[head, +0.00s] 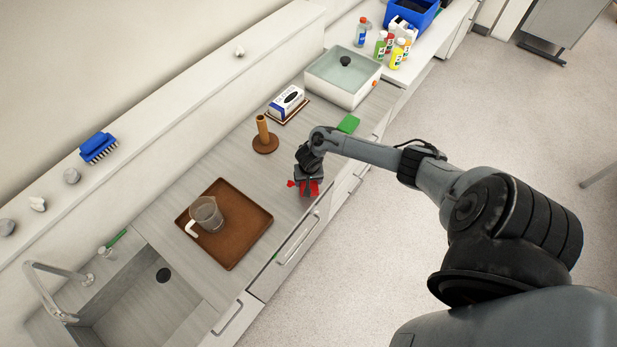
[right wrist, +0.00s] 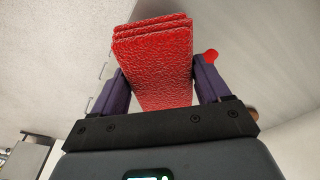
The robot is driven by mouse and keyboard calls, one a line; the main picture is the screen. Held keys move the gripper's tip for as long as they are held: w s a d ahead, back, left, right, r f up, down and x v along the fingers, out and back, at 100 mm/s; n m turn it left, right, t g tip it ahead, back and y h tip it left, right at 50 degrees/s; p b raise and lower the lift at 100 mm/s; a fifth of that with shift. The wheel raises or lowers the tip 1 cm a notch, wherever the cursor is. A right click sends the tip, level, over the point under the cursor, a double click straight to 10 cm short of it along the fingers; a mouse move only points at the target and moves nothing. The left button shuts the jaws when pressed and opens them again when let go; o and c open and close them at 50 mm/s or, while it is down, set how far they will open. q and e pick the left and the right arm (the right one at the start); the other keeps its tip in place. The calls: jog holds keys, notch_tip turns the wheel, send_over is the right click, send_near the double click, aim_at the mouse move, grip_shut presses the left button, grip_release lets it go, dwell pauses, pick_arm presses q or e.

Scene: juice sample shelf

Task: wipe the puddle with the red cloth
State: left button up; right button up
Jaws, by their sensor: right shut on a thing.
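The red cloth (head: 313,188) is in my right gripper (head: 308,179), over the grey counter (head: 225,165) near its front edge. In the right wrist view the folded red cloth (right wrist: 155,65) sits between the two fingers of my right gripper (right wrist: 160,80), which is shut on it. From the head view I cannot tell whether the cloth touches the counter. I cannot make out a puddle; the gripper and cloth cover part of the counter. My left gripper is not in view.
The sink (head: 145,310) is front left.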

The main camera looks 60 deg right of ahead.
jog(key=r+p, duration=0.2)
jog(key=r, duration=0.1)
jog(key=r+p, duration=0.1)
jog(key=shift+w+r+p, duration=0.35)
jog(key=shift+w, duration=0.05)
jog(key=shift+r, duration=0.1)
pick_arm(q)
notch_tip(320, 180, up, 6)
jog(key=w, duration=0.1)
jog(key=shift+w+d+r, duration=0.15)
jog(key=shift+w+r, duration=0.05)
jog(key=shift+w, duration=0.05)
pick_arm(e)
jog(key=shift+d, duration=0.1)
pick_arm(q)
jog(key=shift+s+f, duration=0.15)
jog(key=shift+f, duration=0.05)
